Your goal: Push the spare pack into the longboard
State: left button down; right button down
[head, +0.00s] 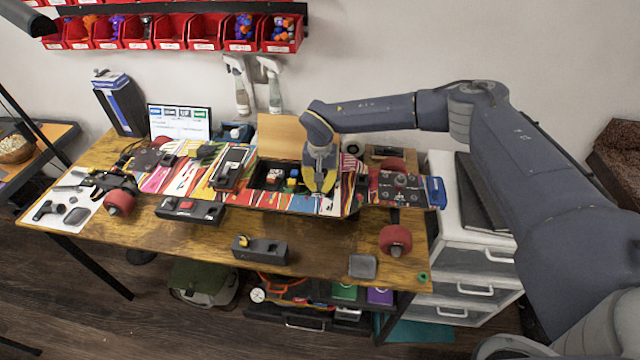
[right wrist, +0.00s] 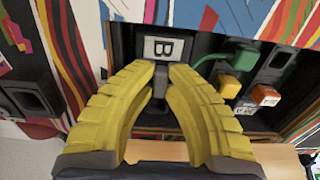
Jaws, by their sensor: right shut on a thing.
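The longboard (head: 302,202), with a colourful striped deck, lies across the workbench. Its open dark bay (head: 262,172) holds yellow and orange connectors. My right gripper (head: 320,188) points down at the right part of this bay. In the right wrist view its yellow fingers (right wrist: 160,68) close around a small dark upright piece (right wrist: 160,84), just beside a white label marked B (right wrist: 163,47). The fingers hide most of that piece, so I cannot tell whether it is part of the spare pack or how deep it sits. My left gripper is not in view.
A green plug (right wrist: 242,55), a yellow connector (right wrist: 229,86) and an orange connector (right wrist: 265,95) sit beside the fingers. Black blocks (head: 190,209) (head: 262,250) and a red wheel (head: 395,240) lie in front of the board.

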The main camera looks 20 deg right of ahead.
jog(key=c, duration=1.4)
grip_release()
jog(key=shift+o, duration=1.4)
jog(key=shift+d, duration=0.1)
jog(key=shift+d, duration=0.1)
jog(key=shift+r, duration=0.2)
jog(key=shift+c, duration=0.2)
jog(key=shift+o, duration=0.2)
jog(key=shift+r, duration=0.45)
